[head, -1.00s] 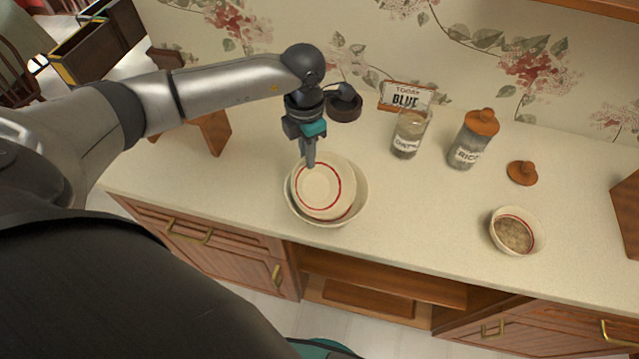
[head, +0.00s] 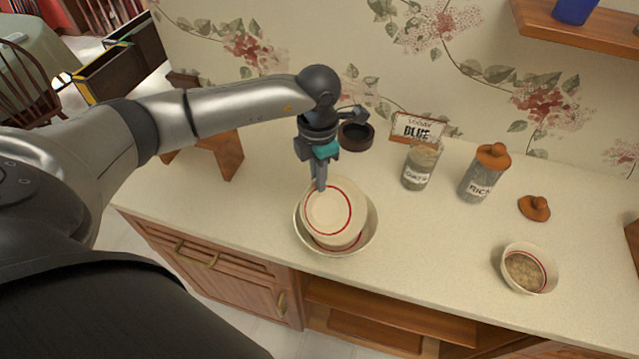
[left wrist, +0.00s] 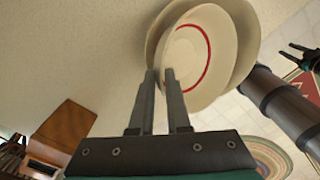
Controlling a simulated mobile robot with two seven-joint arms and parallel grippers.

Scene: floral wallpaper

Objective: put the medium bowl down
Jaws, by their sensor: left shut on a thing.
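The medium bowl (head: 334,212) is cream with a red ring. My left gripper (head: 320,186) is shut on its far rim, on the side toward the wall. The bowl is over and partly within a larger cream bowl (head: 368,230) on the counter. I cannot tell whether the two touch. In the left wrist view the fingers (left wrist: 160,80) meet the rim of the medium bowl (left wrist: 192,60), and the larger bowl (left wrist: 246,35) shows behind it. A dark, teal-marked shape that looks like my right gripper (left wrist: 302,56) is at the right edge there; its jaws are unclear.
The counter (head: 440,240) is clear right of the bowls. A small bowl of brown food (head: 526,270), a rice jar (head: 482,178), another labelled jar (head: 420,165) and an orange lid (head: 535,208) stand further right. A dark round dish (head: 356,136) is behind my gripper. A wooden stand (head: 215,155) is left.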

